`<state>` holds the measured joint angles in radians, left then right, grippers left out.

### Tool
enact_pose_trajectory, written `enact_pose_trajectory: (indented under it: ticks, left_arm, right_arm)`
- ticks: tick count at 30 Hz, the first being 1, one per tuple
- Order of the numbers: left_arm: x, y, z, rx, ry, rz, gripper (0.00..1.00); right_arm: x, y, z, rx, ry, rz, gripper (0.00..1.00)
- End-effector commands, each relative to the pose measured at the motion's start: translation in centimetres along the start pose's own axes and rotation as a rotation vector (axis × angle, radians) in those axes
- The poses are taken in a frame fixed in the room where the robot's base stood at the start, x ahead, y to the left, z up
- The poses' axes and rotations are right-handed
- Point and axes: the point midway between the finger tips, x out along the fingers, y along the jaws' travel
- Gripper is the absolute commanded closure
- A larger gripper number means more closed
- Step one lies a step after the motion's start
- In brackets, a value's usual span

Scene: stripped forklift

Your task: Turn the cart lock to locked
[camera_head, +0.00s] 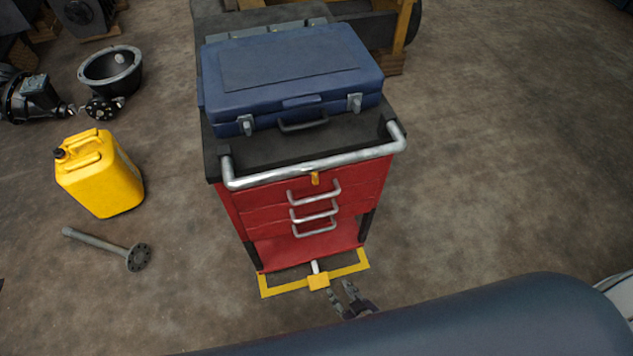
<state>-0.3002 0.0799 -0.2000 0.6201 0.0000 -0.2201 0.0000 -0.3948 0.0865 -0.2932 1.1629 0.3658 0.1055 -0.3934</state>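A red tool cart (275,212) with a black top and a silver push handle (312,167) stands in the middle. A yellow pedal (319,281) on a short silver stem sits low at its front, within a yellow floor-level frame (283,289). I cannot tell from the picture which way the lock is set. My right gripper (341,288) is just right of the pedal, its fingers apart and empty; I cannot tell whether it touches. My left gripper is not in view.
A closed blue case (290,75) lies on the cart top. On the floor at left are a yellow jerrycan (105,178), a metal shaft with a flange (105,247) and machine parts (110,72). The floor right of the cart is clear.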

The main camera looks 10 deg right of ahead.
Motion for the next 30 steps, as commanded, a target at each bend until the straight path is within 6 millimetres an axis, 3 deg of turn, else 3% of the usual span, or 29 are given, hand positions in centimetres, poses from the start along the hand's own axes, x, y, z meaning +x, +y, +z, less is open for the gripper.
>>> enact_pose_trajectory:
  ticks: [1, 3, 6, 10, 13, 17, 23, 30]
  left_arm:
    - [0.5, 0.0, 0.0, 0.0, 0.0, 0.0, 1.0]
    - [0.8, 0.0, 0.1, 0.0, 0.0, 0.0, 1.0]
    - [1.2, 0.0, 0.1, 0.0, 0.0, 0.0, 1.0]
    - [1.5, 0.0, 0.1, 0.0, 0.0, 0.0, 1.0]
    - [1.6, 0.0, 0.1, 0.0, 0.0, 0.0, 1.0]
    - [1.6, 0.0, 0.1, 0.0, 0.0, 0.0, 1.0]
    - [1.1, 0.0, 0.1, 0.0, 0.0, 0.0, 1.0]
    - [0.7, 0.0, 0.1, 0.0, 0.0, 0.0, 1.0]
  right_arm:
    - [-0.1, -0.4, -4.4, 0.001, 0.115, 0.011, 0.68]
    - [-1.2, -0.5, -10.3, 0.005, 0.265, 0.039, 0.68]
    - [-3.6, -0.3, -17.6, 0.025, 0.449, 0.089, 0.68]
    - [-7.1, 0.5, -24.0, 0.058, 0.611, 0.154, 0.68]
    - [-8.9, 1.0, -26.6, 0.079, 0.677, 0.188, 0.68]
    - [-9.7, 1.4, -28.1, 0.09, 0.709, 0.206, 0.68]
    - [-7.8, 2.0, -30.0, 0.091, 0.713, 0.208, 0.68]
    - [-4.3, 3.0, -32.8, 0.09, 0.71, 0.207, 0.68]
